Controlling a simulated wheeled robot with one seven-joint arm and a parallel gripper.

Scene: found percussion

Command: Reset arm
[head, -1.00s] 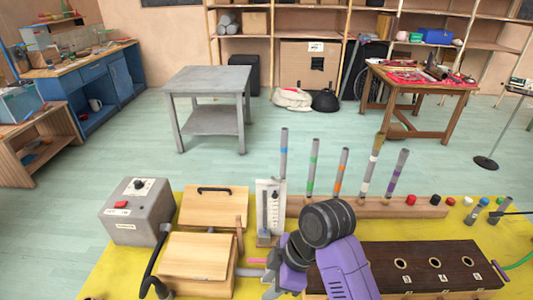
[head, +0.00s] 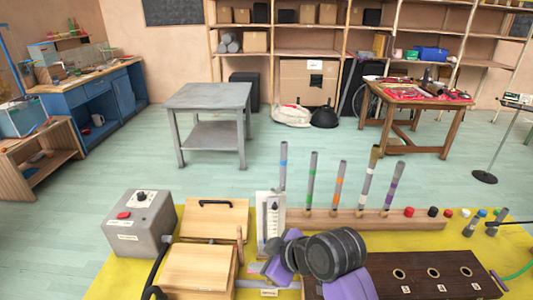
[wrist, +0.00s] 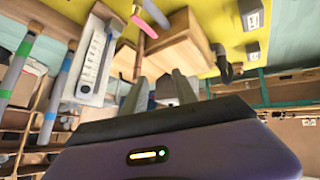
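My arm (head: 335,254), purple with dark grey joints, is folded low over the front of the yellow table. In the wrist view my gripper (wrist: 158,92) shows two grey fingers standing apart with nothing between them. A pink-ended stick (wrist: 145,26) and the wooden boxes lie beyond the fingertips, apart from them. In the head view the fingers are hidden or too small to make out.
The yellow table (head: 110,282) carries a grey control box (head: 139,222), wooden boxes (head: 215,220), a white gauge (head: 271,222), several upright tubes (head: 312,178) in a rack and a dark holed block (head: 440,258). A grey side table (head: 208,98) stands behind on open floor.

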